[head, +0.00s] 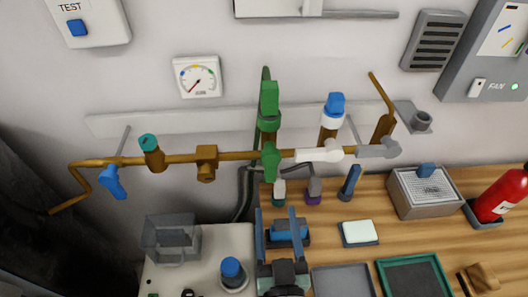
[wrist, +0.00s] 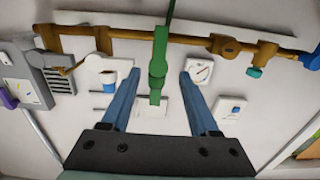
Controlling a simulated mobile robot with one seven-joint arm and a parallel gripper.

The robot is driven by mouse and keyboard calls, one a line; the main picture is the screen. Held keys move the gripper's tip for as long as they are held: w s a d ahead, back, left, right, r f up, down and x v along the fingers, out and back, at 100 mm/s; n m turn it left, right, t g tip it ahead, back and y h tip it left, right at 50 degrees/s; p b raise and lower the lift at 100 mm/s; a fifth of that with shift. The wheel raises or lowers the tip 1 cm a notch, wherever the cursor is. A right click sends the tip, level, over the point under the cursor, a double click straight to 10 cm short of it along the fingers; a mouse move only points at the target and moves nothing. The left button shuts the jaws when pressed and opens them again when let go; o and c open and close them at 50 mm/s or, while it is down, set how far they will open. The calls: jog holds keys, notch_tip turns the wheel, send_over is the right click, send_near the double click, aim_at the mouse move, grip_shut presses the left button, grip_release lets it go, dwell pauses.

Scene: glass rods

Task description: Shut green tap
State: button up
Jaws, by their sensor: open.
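The green tap (head: 270,160) is on the brass pipe (head: 232,156) on the wall, its green parts running across the pipe rather than along it. A taller green block (head: 269,98) rises above it. In the wrist view the green tap (wrist: 158,68) appears in the gap between my fingers, with pale wall on both sides; I see no contact. My gripper (head: 275,213) is open and empty, its two blue fingers pointing toward the wall below the tap in the head view. How far the fingertips are from the tap is hard to tell.
A blue tap (head: 112,181), white tap (head: 320,153) and grey tap (head: 378,149) share the pipe. Small bottles (head: 314,190) stand beneath. A pressure gauge (head: 197,77) is on the wall. The wooden bench (head: 440,238) carries trays, a mesh-topped box (head: 427,192) and a fire extinguisher (head: 503,193).

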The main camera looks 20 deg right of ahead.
aim_at(271, 170)
jog(key=p+x, duration=0.2)
jog(key=x, duration=1)
jog(key=shift+w+d, duration=0.15)
jog(key=shift+w, duration=0.25)
grip_shut()
dwell(0.9)
